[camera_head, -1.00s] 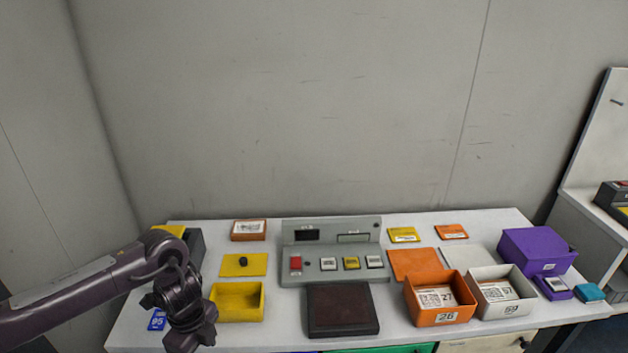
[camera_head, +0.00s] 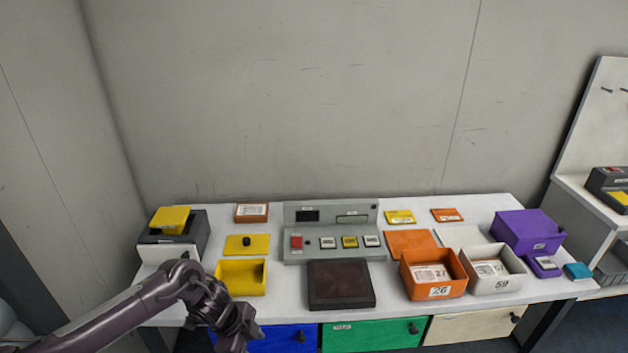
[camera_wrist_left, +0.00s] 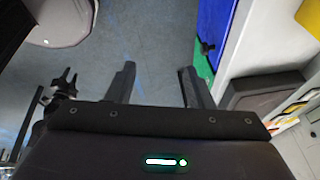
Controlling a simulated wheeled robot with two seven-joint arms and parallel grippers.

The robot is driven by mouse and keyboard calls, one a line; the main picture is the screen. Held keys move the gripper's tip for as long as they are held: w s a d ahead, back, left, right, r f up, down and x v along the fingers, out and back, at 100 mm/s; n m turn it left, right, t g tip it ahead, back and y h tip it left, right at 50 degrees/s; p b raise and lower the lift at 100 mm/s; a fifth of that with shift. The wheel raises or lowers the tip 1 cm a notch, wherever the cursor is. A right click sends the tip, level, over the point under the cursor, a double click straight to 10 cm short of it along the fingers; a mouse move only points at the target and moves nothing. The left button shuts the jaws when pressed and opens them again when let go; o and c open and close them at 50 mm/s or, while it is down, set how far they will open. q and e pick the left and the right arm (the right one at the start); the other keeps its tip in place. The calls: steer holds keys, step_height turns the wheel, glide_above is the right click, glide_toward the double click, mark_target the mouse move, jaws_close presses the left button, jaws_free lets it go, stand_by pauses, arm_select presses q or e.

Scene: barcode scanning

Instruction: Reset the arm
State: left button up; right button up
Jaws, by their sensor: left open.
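My left arm comes in from the lower left in the head view, and its gripper (camera_head: 238,335) hangs low in front of the table's front edge, near the blue drawer. In the left wrist view the two fingers of the left gripper (camera_wrist_left: 157,85) stand apart with only floor between them, so it is open and empty.
The white table (camera_head: 390,290) carries a grey button console (camera_head: 330,255), a dark pad (camera_head: 340,284), a yellow bin (camera_head: 241,277), an orange box (camera_head: 408,284), a white box (camera_head: 519,283) and a purple box (camera_head: 528,230). Blue (camera_head: 285,340), green (camera_head: 370,335) and cream drawers are below.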

arm_select(q)
steer(key=d+f+n+t+h+b, duration=0.1)
steer(key=d+f+n+t+h, duration=0.2)
steer(key=f+n, duration=0.85)
steer(key=s+a+f+y+b, duration=0.1)
steer(key=s+f, duration=0.3)
steer(key=f, duration=0.3)
steer(key=s+a+f+y, duration=0.1)
steer(key=s+f, duration=0.3)
steer(key=f, duration=0.4)
steer(key=s+a+f+n+g+y, duration=0.1)
steer(key=s+f, duration=0.4)
steer(key=s, duration=0.6)
steer(key=s+a+f+n+g+y, duration=0.1)
steer(key=s+a+f, duration=0.4)
steer(key=s, duration=0.6)
steer(key=s+a+f+n+g+y+b, duration=0.1)
steer(key=s+a+f+n, duration=0.3)
steer(key=s, duration=0.7)
steer(key=shift+f+y, duration=0.65)
steer(key=shift+y, duration=0.25)
arm_select(e)
steer(key=f, duration=0.3)
steer(key=shift+s+f, duration=0.2)
steer(key=shift+s, duration=0.2)
arm_select(q)
steer(key=shift+c, duration=0.5)
